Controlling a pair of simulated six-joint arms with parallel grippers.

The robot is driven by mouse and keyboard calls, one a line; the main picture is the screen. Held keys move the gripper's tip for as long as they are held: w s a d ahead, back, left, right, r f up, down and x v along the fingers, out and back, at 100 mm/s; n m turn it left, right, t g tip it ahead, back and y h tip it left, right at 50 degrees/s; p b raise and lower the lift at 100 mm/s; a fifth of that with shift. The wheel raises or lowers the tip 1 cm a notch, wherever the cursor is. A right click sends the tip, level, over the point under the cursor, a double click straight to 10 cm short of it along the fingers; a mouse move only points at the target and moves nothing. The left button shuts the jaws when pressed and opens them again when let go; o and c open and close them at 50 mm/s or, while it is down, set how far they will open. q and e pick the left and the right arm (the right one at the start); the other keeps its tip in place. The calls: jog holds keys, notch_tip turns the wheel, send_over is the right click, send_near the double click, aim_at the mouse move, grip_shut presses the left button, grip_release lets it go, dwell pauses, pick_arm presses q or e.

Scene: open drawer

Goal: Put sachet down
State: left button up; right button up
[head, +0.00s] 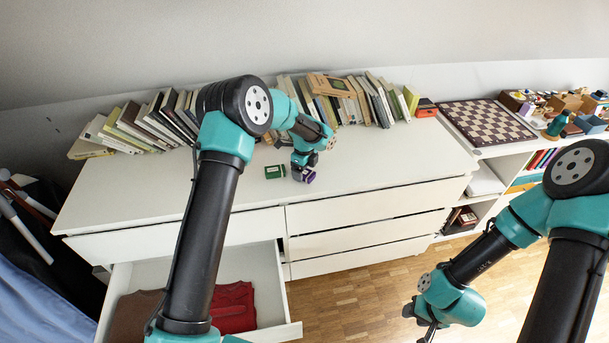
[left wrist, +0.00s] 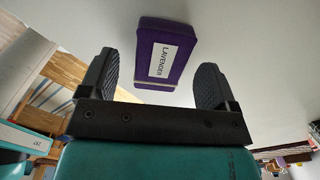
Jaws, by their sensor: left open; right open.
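The purple sachet (left wrist: 165,52) with a white LAVENDER label lies on the white dresser top (head: 370,160). In the head view a small part of the sachet (head: 309,177) shows under my left gripper (head: 303,171). The left gripper is open in the left wrist view (left wrist: 156,70), with one finger on each side of the sachet and visible gaps beside it. My right gripper (head: 430,332) is at the lower right over the floor, partly cut off by the frame edge.
A small green box (head: 275,171) sits just left of the left gripper. Leaning books (head: 150,120) line the back of the dresser. A chessboard (head: 487,122) lies at right.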

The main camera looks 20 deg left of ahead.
pick_arm(q)
jog(key=shift+f, duration=0.7)
jog(key=shift+c, duration=0.4)
jog(key=c, duration=1)
jog(key=shift+r, duration=0.15)
jog(key=shift+r, duration=1.55)
jog(key=shift+s+d+r, duration=0.1)
jog(key=shift+s+r, duration=0.05)
jog(key=shift+s, duration=0.15)
jog(key=s+d+r, duration=0.1)
jog(key=s+d, duration=0.3)
jog(key=s, duration=1)
jog(key=shift+s+r, duration=0.2)
jog(key=shift+s, duration=0.2)
